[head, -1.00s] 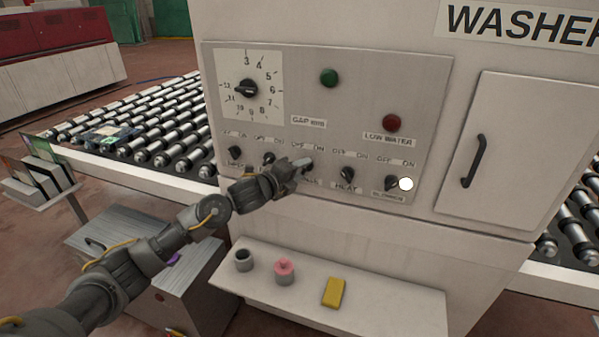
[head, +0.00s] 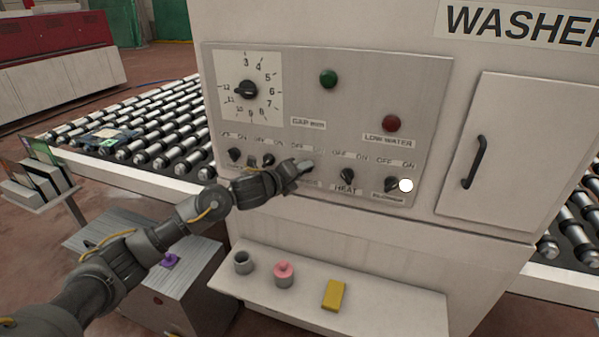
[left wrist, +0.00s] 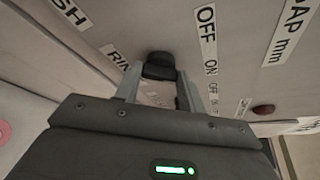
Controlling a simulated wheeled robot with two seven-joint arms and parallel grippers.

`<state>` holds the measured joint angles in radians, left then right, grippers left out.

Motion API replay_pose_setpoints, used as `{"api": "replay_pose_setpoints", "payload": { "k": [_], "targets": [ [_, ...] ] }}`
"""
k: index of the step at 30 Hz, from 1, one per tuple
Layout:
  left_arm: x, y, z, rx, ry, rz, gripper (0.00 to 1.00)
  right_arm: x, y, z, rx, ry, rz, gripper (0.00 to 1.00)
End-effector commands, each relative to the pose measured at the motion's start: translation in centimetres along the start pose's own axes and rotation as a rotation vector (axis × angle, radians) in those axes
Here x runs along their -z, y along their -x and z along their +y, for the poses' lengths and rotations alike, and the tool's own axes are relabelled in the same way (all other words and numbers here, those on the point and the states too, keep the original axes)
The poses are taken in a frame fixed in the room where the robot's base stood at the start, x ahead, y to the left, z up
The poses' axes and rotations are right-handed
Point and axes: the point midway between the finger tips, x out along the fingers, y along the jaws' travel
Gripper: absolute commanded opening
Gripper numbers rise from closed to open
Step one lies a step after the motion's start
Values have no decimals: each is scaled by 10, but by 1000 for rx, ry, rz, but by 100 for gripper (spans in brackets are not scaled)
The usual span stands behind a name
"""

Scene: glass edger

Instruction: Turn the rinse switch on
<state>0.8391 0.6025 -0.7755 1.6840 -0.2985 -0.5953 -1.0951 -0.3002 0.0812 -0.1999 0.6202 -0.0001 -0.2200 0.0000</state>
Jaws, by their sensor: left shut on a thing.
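The rinse switch (left wrist: 160,66) is a dark knob on the washer's grey panel (head: 432,110), beside a partly covered label starting "RIN" (left wrist: 115,57). In the left wrist view it sits between the fingertips of my left gripper (left wrist: 160,80), which is shut on it. In the head view my left gripper (head: 300,170) reaches the third knob from the left in the lower row and hides most of it and its label. I cannot tell which way the knob points. My right gripper is not in view.
Other dark knobs flank it, including the heat switch (head: 347,176) and one at far right (head: 391,184). Above are a gap dial (head: 247,90), a green button (head: 328,77) and a red lamp (head: 391,123). A shelf (head: 400,305) below holds a yellow block (head: 333,294).

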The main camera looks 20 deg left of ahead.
Motion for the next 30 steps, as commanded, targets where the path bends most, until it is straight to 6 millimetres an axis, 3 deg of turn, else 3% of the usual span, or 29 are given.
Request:
{"api": "replay_pose_setpoints", "payload": {
  "k": [2,3,7,19,30],
  "targets": [
    [0,0,1,-2,-3,1,17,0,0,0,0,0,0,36],
    [1,0,1,-2,-3,1,44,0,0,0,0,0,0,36],
    [0,0,1,-2,-2,1,61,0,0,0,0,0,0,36],
    [1,8,2,0,-1,1,61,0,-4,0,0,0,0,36],
    [0,76,3,0,-5,0,61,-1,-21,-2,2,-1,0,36]
  ]
}}
